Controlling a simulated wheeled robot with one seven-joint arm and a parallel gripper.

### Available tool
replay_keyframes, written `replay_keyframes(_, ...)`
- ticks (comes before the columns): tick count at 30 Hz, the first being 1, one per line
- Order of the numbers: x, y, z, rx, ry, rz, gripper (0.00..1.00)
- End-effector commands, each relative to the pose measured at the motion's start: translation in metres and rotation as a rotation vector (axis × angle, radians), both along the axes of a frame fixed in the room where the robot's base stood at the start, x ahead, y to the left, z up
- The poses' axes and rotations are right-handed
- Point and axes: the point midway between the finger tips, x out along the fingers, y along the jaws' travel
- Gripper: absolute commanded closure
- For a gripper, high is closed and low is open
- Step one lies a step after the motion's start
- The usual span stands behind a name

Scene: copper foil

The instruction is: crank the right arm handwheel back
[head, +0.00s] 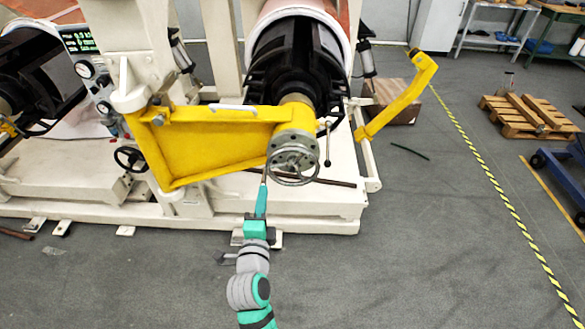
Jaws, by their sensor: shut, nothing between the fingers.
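The right arm handwheel (292,161) is a grey metal spoked wheel on the round end of the yellow arm (215,150), which swings out in front of the machine. My gripper (264,181) is at the end of my teal and grey arm, at the lower left edge of the handwheel. Its fingers are small here and look shut and empty. I cannot tell whether the tip touches the wheel rim. A black roll core (295,65) sits behind the handwheel.
A small black handwheel (130,158) is on the cream machine base (320,210) at left. A yellow bent bar (400,98) juts out at right. A wooden pallet (528,117) and a blue cart (560,170) stand far right. The grey floor (410,250) is clear at front right.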

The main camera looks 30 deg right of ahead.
Motion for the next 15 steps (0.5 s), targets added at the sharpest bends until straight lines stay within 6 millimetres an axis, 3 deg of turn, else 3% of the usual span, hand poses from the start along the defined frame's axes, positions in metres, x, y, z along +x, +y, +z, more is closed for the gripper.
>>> replay_keyframes(15, 0.050, -0.031, 0.000, -0.002, 0.001, -0.001, 1.00)
